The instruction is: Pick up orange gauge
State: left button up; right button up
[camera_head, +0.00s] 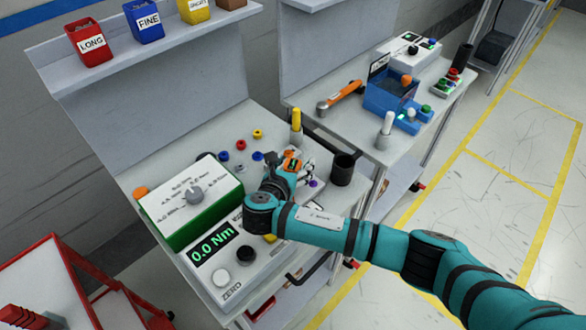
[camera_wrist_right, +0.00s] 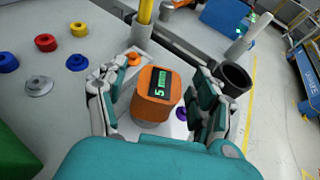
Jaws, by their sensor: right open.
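The orange gauge (camera_wrist_right: 153,92) has a small dark display with green digits and sits low over the table between the fingers of my right gripper (camera_wrist_right: 152,98) in the wrist view. The fingers stand apart on either side of it; I cannot tell whether either touches it. In the head view my right gripper (camera_head: 292,166) is over the table, and the orange gauge (camera_head: 291,155) shows partly behind it. My left gripper is not in view.
A black cup (camera_head: 342,170) stands just right of the gripper, and a yellow-topped post (camera_head: 296,126) stands behind it. A green box with a dial (camera_head: 193,200) and a torque display unit (camera_head: 228,262) are to the left. Several coloured knobs (camera_head: 240,145) lie nearby.

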jog(key=shift+s, duration=0.1)
grip_shut()
